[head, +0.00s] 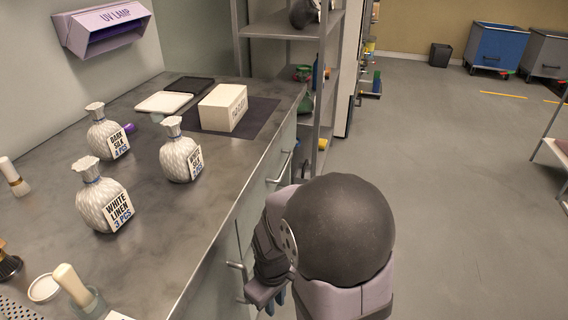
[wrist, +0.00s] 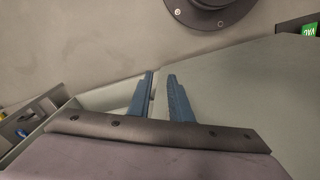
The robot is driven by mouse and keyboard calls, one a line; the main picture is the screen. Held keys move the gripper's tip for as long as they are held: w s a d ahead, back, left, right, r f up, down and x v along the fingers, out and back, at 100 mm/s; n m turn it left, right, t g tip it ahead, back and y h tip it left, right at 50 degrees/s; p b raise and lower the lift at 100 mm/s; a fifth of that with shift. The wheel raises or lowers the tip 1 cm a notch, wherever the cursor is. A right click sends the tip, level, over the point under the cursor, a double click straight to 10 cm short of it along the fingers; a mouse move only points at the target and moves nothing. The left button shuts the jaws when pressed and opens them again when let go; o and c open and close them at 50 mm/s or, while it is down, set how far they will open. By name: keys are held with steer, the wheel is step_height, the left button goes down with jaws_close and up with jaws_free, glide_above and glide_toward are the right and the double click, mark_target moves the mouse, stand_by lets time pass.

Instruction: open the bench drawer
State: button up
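The grey-topped bench (head: 230,190) runs along the left of the head view, with pale fronts below its top. One bar handle (head: 281,168) shows on the far front. A nearer handle (head: 238,267) shows beside my gripper (head: 268,296), which is low by the bench front and partly hidden by my arm. In the wrist view two blue fingers of my gripper (wrist: 161,97) stand apart, with nothing clearly between them. Pale panels (wrist: 245,85) lie behind them. I cannot tell whether the fingers touch a handle or how far any drawer stands out.
A white box (head: 222,108) sits on a dark mat behind. Metal shelves (head: 290,32) stand beyond the bench. The floor (head: 440,170) to the right is clear.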

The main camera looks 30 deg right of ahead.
steer(key=w+d+f+n+t+h+b, duration=0.1)
steer(key=w+d+t, duration=0.15)
steer(key=w, duration=0.35)
steer(key=w+d+f+n+t, duration=0.2)
steer(key=w+d, duration=0.1)
steer(key=w, duration=0.2)
steer(key=t+h+b, duration=0.5)
steer(key=t+h, duration=0.2)
steer(key=t, duration=0.6)
glide_toward(285, 164)
steer(key=w, duration=0.2)
steer(key=shift+d+x, duration=0.2)
steer(key=shift+x, duration=1.75)
steer(key=shift+d+x, duration=0.2)
steer(key=shift+x, duration=1.8)
steer(key=shift+s+f, duration=0.15)
jaws_close()
